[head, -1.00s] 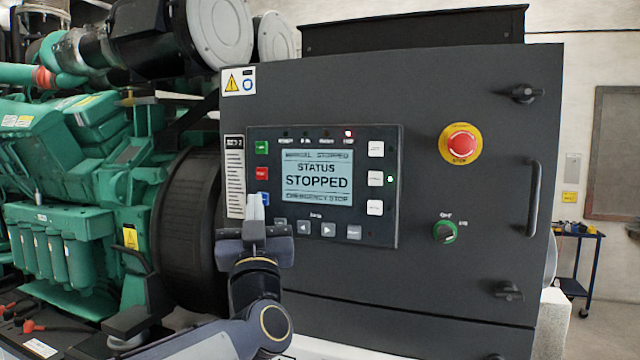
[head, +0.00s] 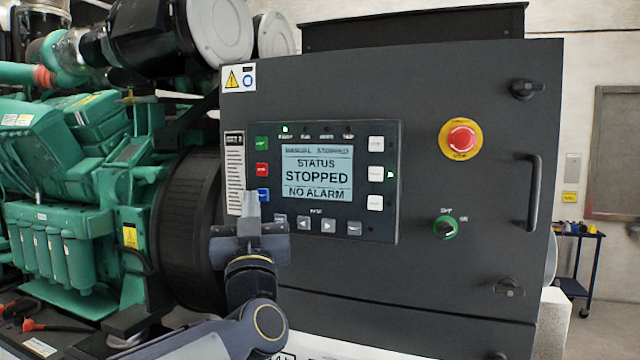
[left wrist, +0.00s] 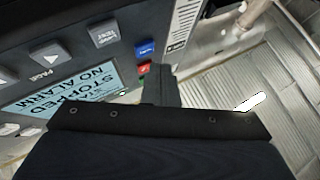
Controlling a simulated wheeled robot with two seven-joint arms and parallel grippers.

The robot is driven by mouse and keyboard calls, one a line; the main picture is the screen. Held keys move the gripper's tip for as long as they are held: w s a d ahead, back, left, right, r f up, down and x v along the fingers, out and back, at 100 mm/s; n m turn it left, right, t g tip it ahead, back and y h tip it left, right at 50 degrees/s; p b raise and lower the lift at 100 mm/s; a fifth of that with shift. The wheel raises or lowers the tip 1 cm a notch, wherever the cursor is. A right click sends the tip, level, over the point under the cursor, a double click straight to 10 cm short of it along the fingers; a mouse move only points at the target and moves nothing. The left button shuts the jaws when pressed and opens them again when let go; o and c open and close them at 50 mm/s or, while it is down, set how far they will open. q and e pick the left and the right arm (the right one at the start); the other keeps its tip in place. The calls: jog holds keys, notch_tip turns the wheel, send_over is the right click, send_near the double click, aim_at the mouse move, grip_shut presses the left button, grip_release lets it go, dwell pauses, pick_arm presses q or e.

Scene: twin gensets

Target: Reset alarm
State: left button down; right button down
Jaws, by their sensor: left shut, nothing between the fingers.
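The control panel (head: 385,222) is set in the dark grey cabinet. Its screen (head: 317,172) reads "STATUS STOPPED" and "NO ALARM". Green, red and blue buttons run down its left side; the blue button (head: 263,195) is lowest. My left gripper (head: 251,204) is shut and empty, its fingertips just left of and slightly below the blue button. In the left wrist view the closed fingers (left wrist: 160,86) are below the blue button (left wrist: 145,48), near the small red button (left wrist: 144,68); contact cannot be told. My right gripper is not in view.
A red emergency stop (head: 461,139) on a yellow disc and a green-ringed rotary switch (head: 445,228) sit right of the panel. A door handle (head: 534,195) sticks out further right. The green engine (head: 75,215) stands at left.

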pick_arm(q)
jog(key=shift+s, duration=0.1)
jog(key=s, duration=0.1)
jog(key=s+a+b, duration=0.1)
jog(key=s, duration=0.1)
jog(key=s+a+b, duration=0.1)
jog(key=s, duration=0.1)
jog(key=shift+s+a, duration=0.15)
jog(key=shift+s, duration=0.1)
dwell(0.3)
dwell(0.4)
jog(key=s+a+f+m+g+h, duration=0.25)
jog(key=f+g+h, duration=0.2)
jog(key=f, duration=0.55)
jog(key=s+a+f+m+g+h, duration=0.2)
jog(key=s+a+f+g+h, duration=0.25)
jog(key=f, duration=0.55)
jog(key=s+a+f+n+g+y, duration=0.1)
jog(key=s+f+n+g, duration=0.3)
jog(key=s+f+g, duration=0.6)
jog(key=s+a+f, duration=0.1)
jog(key=s+f, duration=0.9)
jog(key=f, duration=0.3)
jog(key=shift+s, duration=0.15)
